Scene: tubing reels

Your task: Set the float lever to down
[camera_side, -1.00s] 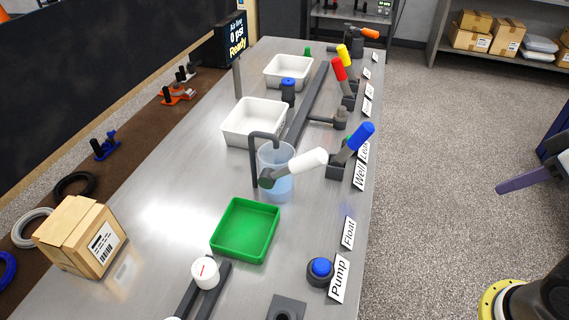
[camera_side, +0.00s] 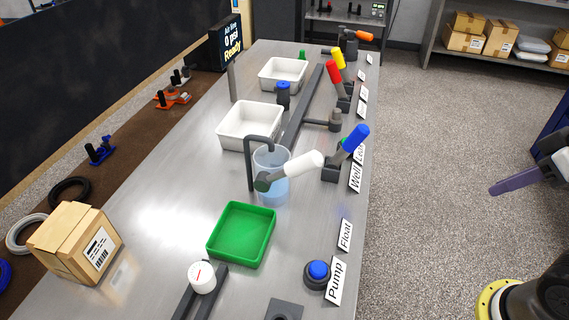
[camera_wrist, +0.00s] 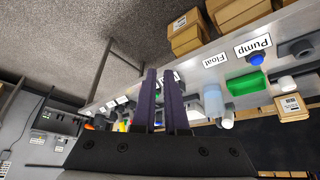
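The Float label (camera_side: 345,235) stands on the bench's right edge, between the Pump and Well labels. A lever with a white handle (camera_side: 303,165) lies left of and beyond it, in front of a clear beaker (camera_side: 270,188). Its handle tilts up to the right from a grey pivot. I cannot tell for sure that it is the float lever. In the wrist view the Float label (camera_wrist: 215,60) appears upside down, above the beaker (camera_wrist: 213,102). My gripper (camera_wrist: 161,72) is empty, its two purple fingers a narrow gap apart. In the side view one finger (camera_side: 515,180) shows, off the bench to the right.
A blue-handled lever (camera_side: 354,141) stands close right of the white handle. A green tray (camera_side: 241,235) and a blue pump button (camera_side: 318,270) are at the near end. White bins (camera_side: 250,128), red and yellow levers (camera_side: 334,72) stand farther back. Open floor lies right of the bench.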

